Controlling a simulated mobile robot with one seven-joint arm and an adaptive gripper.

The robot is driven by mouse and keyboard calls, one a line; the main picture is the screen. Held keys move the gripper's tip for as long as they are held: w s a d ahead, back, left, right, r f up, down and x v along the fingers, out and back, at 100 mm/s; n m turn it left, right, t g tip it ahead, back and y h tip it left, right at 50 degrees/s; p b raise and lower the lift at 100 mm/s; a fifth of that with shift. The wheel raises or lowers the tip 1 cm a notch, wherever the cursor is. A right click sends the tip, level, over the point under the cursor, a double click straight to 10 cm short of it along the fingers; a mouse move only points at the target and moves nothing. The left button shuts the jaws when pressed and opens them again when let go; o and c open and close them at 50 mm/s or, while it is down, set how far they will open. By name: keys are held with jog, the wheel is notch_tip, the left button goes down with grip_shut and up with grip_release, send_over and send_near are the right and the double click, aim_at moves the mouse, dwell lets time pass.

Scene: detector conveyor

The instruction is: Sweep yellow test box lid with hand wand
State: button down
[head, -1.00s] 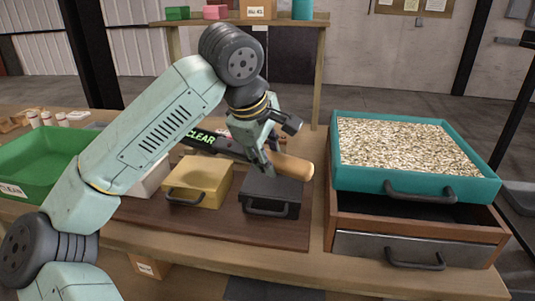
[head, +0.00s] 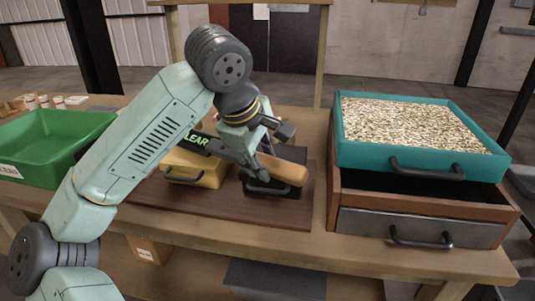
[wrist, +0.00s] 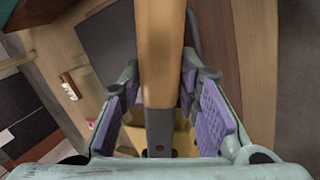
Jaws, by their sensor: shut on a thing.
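The hand wand has a dark body (head: 226,151) with green "CLEAR" lettering and a tan handle (head: 287,169). My gripper (head: 262,152) is shut on the wand near where the handle meets the body. In the wrist view the tan handle (wrist: 160,50) runs between the purple finger pads of my gripper (wrist: 160,95). The yellow test box (head: 203,170) sits on the brown mat, left of my gripper. The wand's dark body crosses above its lid, hiding part of it; I cannot tell whether they touch.
A black box (head: 263,188) stands right of the yellow one, under the wand's handle. A green bin (head: 60,135) is at left. A teal tray of pale pellets (head: 420,165) sits on an open drawer unit (head: 420,226) at right. The brown mat (head: 240,212) is bare in front.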

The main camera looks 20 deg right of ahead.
jog(key=shift+s+a+b, duration=0.1)
jog(key=shift+a+b, duration=0.1)
jog(key=shift+b, duration=0.35)
dwell(0.6)
jog(key=shift+d+b, duration=0.1)
jog(key=shift+b, duration=0.65)
dwell(3.5)
jog(key=shift+d+r+n+t+h+b, duration=0.15)
jog(key=shift+n+t+h+b, duration=0.25)
jog(key=shift+b, duration=0.35)
dwell(1.8)
